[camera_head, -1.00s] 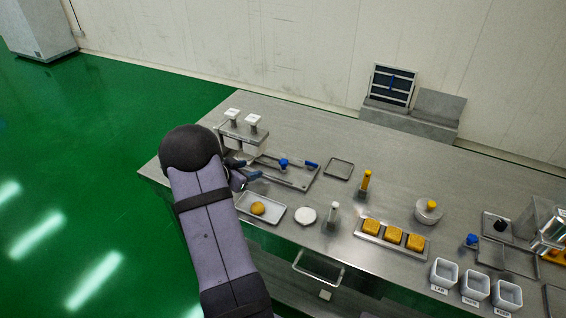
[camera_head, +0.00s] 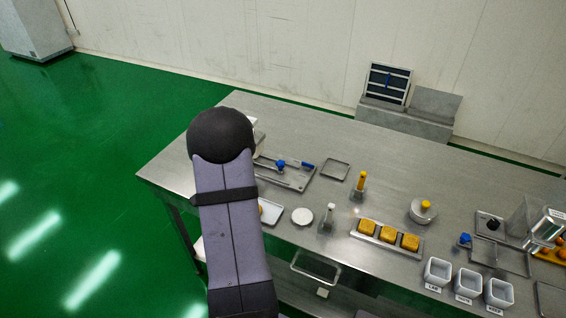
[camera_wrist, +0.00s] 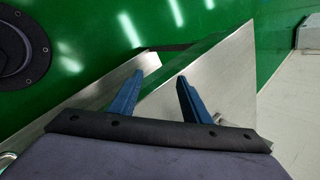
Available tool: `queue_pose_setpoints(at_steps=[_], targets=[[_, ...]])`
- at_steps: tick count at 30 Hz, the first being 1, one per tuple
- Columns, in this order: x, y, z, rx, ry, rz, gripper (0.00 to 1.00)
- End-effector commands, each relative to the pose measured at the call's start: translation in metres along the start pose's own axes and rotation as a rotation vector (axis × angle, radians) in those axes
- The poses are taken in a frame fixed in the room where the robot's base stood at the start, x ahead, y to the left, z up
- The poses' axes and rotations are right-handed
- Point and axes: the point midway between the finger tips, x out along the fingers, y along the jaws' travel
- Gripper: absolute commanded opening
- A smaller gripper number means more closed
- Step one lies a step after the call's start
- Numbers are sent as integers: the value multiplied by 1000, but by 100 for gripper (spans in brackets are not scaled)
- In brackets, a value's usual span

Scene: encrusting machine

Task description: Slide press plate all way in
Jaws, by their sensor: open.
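The flat metal fixture (camera_head: 298,183) with a blue knob (camera_head: 280,164) and a blue handle (camera_head: 307,167) lies on the left part of the steel table in the head view. I cannot tell for certain which part is the press plate or how far in it sits. The fixture's left end is hidden behind my arm. My gripper (camera_wrist: 153,76) shows in the wrist view with its two blue fingers apart and nothing between them. In the head view my gripper is hidden behind my arm's black joint. The wrist view shows no press plate.
A square metal frame (camera_head: 336,170) lies right of the fixture. The wrist view shows steel table surfaces (camera_wrist: 222,70) and green floor (camera_wrist: 85,35).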

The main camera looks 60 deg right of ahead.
Motion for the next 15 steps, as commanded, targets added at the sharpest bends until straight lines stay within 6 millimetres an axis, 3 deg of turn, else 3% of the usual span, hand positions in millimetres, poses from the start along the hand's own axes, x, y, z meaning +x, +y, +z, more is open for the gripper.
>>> queue_pose_setpoints(at_steps=[8,15], targets=[[-30,-11,-83,641,-138,-185,43],[-81,-17,-188,1151,-261,-479,43]])
